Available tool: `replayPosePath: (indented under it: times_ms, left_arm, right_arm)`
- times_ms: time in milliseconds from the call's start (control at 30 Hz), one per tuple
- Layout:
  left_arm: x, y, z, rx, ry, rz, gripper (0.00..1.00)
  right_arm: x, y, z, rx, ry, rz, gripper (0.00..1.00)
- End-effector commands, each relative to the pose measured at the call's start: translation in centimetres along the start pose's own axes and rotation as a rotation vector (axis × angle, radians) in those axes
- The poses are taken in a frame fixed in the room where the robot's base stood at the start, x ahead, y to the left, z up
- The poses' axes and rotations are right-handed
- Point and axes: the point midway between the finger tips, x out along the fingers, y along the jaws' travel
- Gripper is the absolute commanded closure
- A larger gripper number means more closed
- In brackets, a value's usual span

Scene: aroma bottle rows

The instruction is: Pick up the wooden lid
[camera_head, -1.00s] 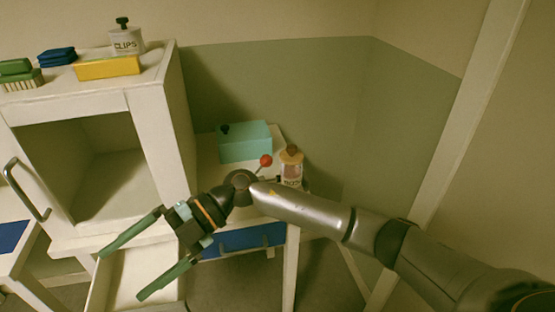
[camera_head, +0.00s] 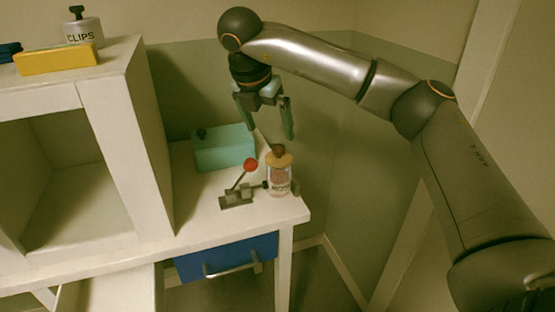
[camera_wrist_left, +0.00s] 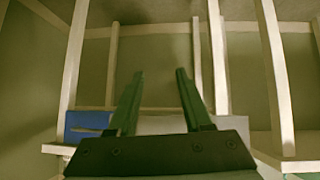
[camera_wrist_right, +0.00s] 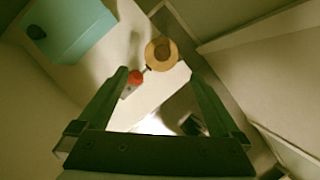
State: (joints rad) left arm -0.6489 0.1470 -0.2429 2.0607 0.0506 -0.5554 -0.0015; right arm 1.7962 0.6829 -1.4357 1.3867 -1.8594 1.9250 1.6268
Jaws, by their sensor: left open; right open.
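The wooden lid (camera_head: 279,158) sits on top of a glass jar (camera_head: 279,179) with a label, near the right end of the white table. A dark brown knob tops the lid. In the right wrist view the lid (camera_wrist_right: 161,53) shows from above as a tan disc, ahead of the fingertips. My right gripper (camera_head: 266,136) is open and empty, pointing down above and slightly left of the lid in the head view. My left gripper (camera_wrist_left: 153,72) is open and empty in its wrist view, facing table legs, and is not in the head view.
A lever with a red ball (camera_head: 250,165) stands just left of the jar. A teal box (camera_head: 224,148) sits behind it. A white cabinet (camera_head: 128,110) with a clips tin (camera_head: 83,32) and yellow box (camera_head: 56,59) rises at left. A blue drawer (camera_head: 226,258) is below.

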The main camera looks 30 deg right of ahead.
Motion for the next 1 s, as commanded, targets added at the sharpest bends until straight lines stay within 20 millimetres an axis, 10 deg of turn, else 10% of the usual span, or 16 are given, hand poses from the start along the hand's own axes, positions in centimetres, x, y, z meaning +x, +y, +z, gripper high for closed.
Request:
replayPosePath:
  times_ms: [633,1000]
  left_arm:
    - [0.3,-0.3,0.9,0.0,-0.008,-0.005,0.5]
    - [0.2,-0.3,1.0,-0.001,-0.01,-0.006,0.5]
  right_arm:
    - [8.6,-0.4,0.0,-0.004,0.004,0.001,0.0]
    - [9.6,-0.3,0.0,-0.005,0.004,0.004,0.0]
